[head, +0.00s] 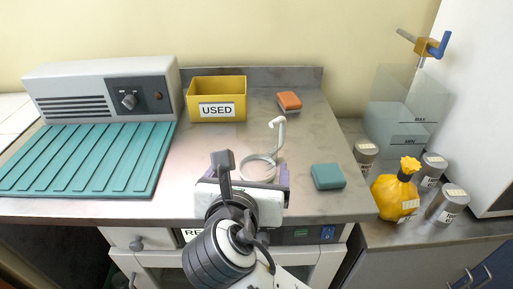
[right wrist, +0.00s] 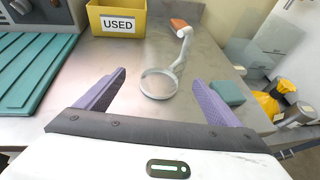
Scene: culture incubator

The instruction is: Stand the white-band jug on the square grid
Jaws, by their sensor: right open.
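A white ring band (head: 257,168) with a tall white hooked handle (head: 279,130) stands on the steel worktop; I take it for the white-band jug. Its walls, if clear, cannot be made out. It also shows in the right wrist view as a white band (right wrist: 146,91) beyond the fingers. My right gripper (head: 243,177) is open, its purple fingers spread on the near side of the band, with nothing seen between them. In the right wrist view the gripper (right wrist: 158,79) points toward the band. I cannot clearly make out a square grid; a faint pinkish patch (head: 200,150) lies left of the jug. My left gripper is not in view.
A yellow USED bin (head: 232,85) stands behind. A ribbed teal mat (head: 85,160) and grey device (head: 75,85) are at left. An orange block (head: 289,100) and teal block (head: 328,176) lie right. A yellow bottle (head: 393,195) and canisters stand beyond the worktop's right edge.

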